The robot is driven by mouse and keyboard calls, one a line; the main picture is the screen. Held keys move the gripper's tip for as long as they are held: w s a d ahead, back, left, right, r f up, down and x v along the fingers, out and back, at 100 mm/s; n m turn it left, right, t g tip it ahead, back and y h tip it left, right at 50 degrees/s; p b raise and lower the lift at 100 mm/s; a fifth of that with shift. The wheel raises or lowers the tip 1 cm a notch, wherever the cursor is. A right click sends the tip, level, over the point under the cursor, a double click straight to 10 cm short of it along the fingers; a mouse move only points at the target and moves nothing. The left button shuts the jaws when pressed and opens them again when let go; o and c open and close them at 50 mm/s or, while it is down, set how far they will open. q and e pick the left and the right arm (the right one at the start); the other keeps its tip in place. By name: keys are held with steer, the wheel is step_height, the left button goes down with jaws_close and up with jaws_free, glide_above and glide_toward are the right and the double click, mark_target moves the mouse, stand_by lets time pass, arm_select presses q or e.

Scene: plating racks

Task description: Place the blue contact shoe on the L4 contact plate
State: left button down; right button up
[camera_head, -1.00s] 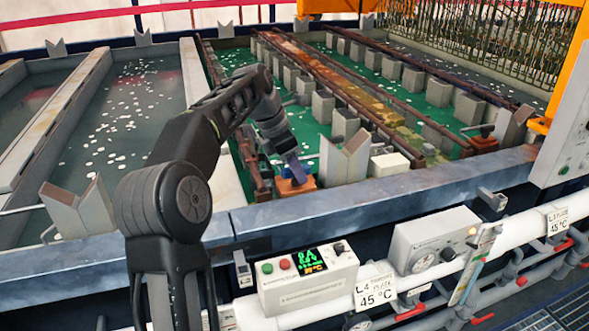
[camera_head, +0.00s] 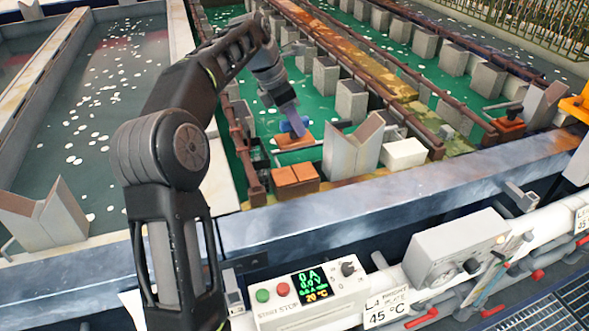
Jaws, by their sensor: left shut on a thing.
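The blue contact shoe (camera_head: 295,126) is small and partly hidden at the end of my left gripper (camera_head: 290,117). The gripper is shut on it, pointing down over the green tank. An orange-brown copper-coloured plate (camera_head: 294,143) lies just below the shoe; I cannot tell whether they touch. A second copper-coloured block, split in two (camera_head: 295,180), sits nearer the tank's front edge. The L4 label (camera_head: 387,306) hangs on the front pipe below this tank. Which copper piece is the L4 contact plate is not marked. My right gripper is not in view.
A grey V-shaped saddle (camera_head: 353,145) stands right of the shoe, with a white block (camera_head: 404,153) beyond it. Grey blocks and brown rails run back through the tank. A control box (camera_head: 310,296) sits in front of the blue-grey rim (camera_head: 400,190).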

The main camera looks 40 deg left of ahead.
mark_target(293, 138)
arm_select(q)
steer(key=shift+f, duration=3.1)
steer(key=shift+f+p, duration=0.3)
steer(key=shift+f, duration=1.55)
